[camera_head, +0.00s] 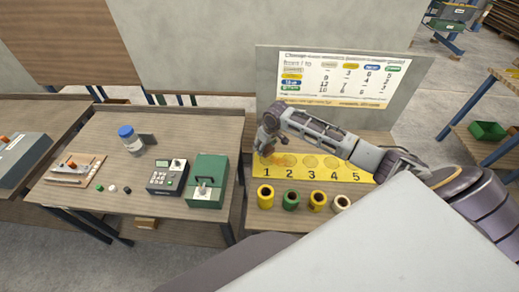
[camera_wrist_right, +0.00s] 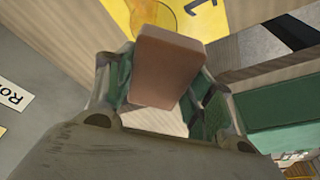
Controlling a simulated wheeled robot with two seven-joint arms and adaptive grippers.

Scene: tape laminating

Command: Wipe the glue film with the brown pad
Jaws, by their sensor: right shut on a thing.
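The brown pad (camera_wrist_right: 165,65) is a small block held between the fingers of my right gripper (camera_wrist_right: 165,95), seen in the right wrist view. In the head view my right gripper (camera_head: 267,140) is over the left end of a yellow board (camera_head: 355,177) numbered 1 to 5, near spot 1. The glue film may be the round orange patches on the board; one patch (camera_wrist_right: 160,15) shows just beyond the pad in the wrist view. I cannot tell whether the pad touches the board. My left gripper is not in view.
Several tape rolls (camera_head: 291,200) stand in a row in front of the board. A sign panel (camera_head: 340,80) stands behind it. The table to the left (camera_head: 110,150) holds a green box (camera_head: 207,182), a keypad device (camera_head: 167,177) and a blue-capped jar (camera_head: 131,140).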

